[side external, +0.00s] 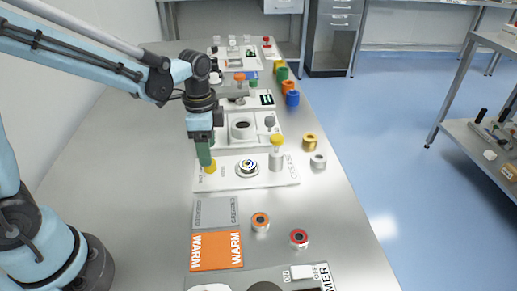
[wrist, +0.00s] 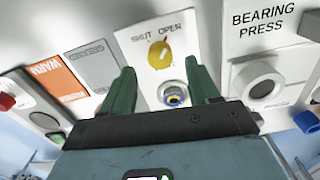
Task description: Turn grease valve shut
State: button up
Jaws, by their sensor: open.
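The grease valve is a yellow knob (wrist: 159,54) on a white panel, with the words SHUT and OPEN printed above it in the wrist view. In the side view the yellow knob (side external: 210,168) shows at the left end of the white station plate (side external: 267,179), partly hidden by my gripper. My gripper (side external: 204,161) points down just above or at the knob. In the wrist view its green fingers (wrist: 160,72) are spread apart, with the knob beyond their tips and nothing visibly held.
A round fitting (side external: 248,167) and a yellow-capped grey cylinder (side external: 276,156) stand right of the knob on the same plate. The bearing press (side external: 242,129) is behind. An orange WARM pad (side external: 216,251) and grey pad (side external: 215,212) lie in front. The bench left of the stations is clear.

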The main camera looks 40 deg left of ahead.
jog(key=shift+f, duration=2.1)
jog(key=c, duration=1)
jog(key=shift+c, duration=0.2)
